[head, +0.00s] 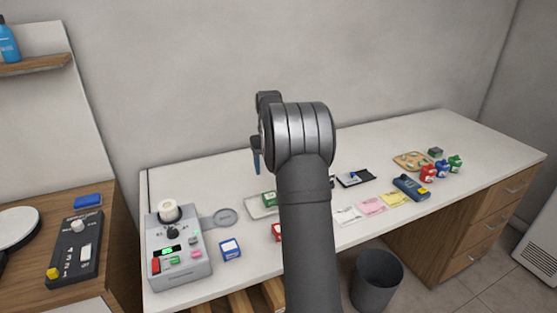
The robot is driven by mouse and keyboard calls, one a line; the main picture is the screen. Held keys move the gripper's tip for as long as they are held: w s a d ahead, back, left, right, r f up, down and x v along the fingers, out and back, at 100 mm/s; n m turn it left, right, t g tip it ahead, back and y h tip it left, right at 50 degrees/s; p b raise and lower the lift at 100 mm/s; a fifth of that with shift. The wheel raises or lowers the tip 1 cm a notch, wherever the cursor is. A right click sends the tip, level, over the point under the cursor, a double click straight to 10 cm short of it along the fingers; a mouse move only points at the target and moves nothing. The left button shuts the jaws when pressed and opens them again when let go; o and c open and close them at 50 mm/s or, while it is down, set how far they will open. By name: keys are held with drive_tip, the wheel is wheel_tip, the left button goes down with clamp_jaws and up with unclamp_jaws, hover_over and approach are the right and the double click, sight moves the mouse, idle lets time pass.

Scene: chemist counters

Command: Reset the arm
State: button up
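My arm rises from the bottom middle of the head view, in front of the white counter (300,232), and bends at a large dark joint. Beyond that joint, a small dark blue-grey part of my gripper (256,160) shows at the left, above the counter. The rest of the gripper is hidden behind my arm. Whether the fingers are open or shut, or hold anything, cannot be seen.
A grey device (180,270) stands at the counter's left. A green box (269,198), blue box (230,249) and partly hidden red box (277,231) are near my arm. Coloured bottles (441,169) stand at the right. A bin (376,280) is below. The wall is behind.

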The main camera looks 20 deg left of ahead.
drive_tip(key=shift+f, duration=4.25)
drive_tip(key=shift+f, duration=0.1)
drive_tip(key=shift+f, duration=1.6)
wheel_tip(320, 180, up, 4)
drive_tip(key=shift+f, duration=0.15)
drive_tip(key=d+r, duration=0.7)
drive_tip(key=d, duration=0.4)
drive_tip(key=s+a+n, duration=0.9)
drive_tip(key=s+a, duration=0.1)
drive_tip(key=a, duration=0.1)
drive_tip(key=a+f, duration=0.2)
drive_tip(key=a, duration=0.1)
drive_tip(key=s+a+f, duration=0.1)
drive_tip(key=a+f, duration=0.1)
drive_tip(key=a, duration=0.2)
drive_tip(key=s+a+f, duration=0.1)
drive_tip(key=a+f, duration=0.1)
drive_tip(key=a, duration=0.1)
drive_tip(key=shift+a+f, duration=0.55)
drive_tip(key=shift+f, duration=0.3)
drive_tip(key=shift+a+f, duration=0.2)
drive_tip(key=shift+f, duration=0.85)
